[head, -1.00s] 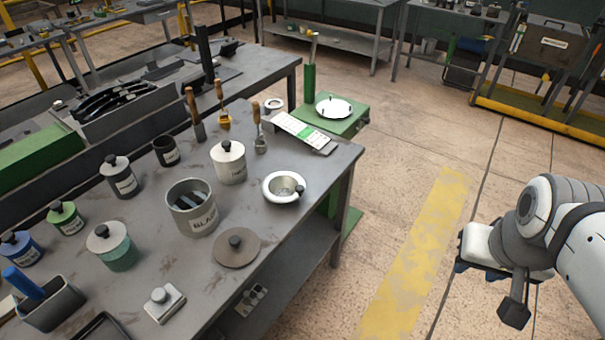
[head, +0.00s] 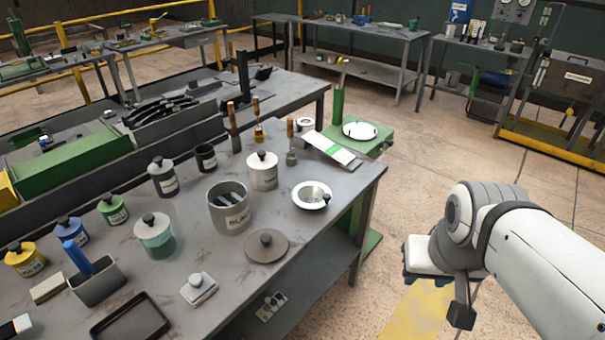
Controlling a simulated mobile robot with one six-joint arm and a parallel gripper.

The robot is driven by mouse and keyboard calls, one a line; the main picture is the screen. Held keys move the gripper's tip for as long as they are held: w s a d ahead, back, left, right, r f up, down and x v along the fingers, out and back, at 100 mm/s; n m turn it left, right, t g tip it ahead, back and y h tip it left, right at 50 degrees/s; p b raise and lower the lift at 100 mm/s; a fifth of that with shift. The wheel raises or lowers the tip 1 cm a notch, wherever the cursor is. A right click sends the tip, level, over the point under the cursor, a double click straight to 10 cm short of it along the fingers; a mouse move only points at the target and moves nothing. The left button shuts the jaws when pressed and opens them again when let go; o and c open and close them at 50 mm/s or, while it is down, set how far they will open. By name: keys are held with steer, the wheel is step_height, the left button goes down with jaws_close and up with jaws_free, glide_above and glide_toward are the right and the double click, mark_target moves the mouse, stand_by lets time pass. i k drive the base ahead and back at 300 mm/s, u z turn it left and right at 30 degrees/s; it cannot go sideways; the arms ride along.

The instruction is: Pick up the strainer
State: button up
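A round, white-rimmed shallow bowl (head: 312,196) with a grey inside and a dark knob at its rim looks like the strainer. It sits near the right edge of the grey workbench (head: 218,273), in the head view. My gripper (head: 428,272) is at the end of my white arm, to the right of the bench and apart from the bowl. Its fingers cannot be made out clearly, so I cannot tell if it is open or shut. I see nothing held in it.
A lidded white jar (head: 263,172), a grey pot (head: 230,208) and a round brown lid (head: 267,246) stand near the bowl. A white-and-green board (head: 332,149) lies behind it. A green stand (head: 375,148) is beyond the bench. Floor to the right is open.

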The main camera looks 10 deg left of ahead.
mark_target(309, 195)
steer(key=u, duration=0.1)
steer(key=i, duration=1)
steer(key=u, duration=0.05)
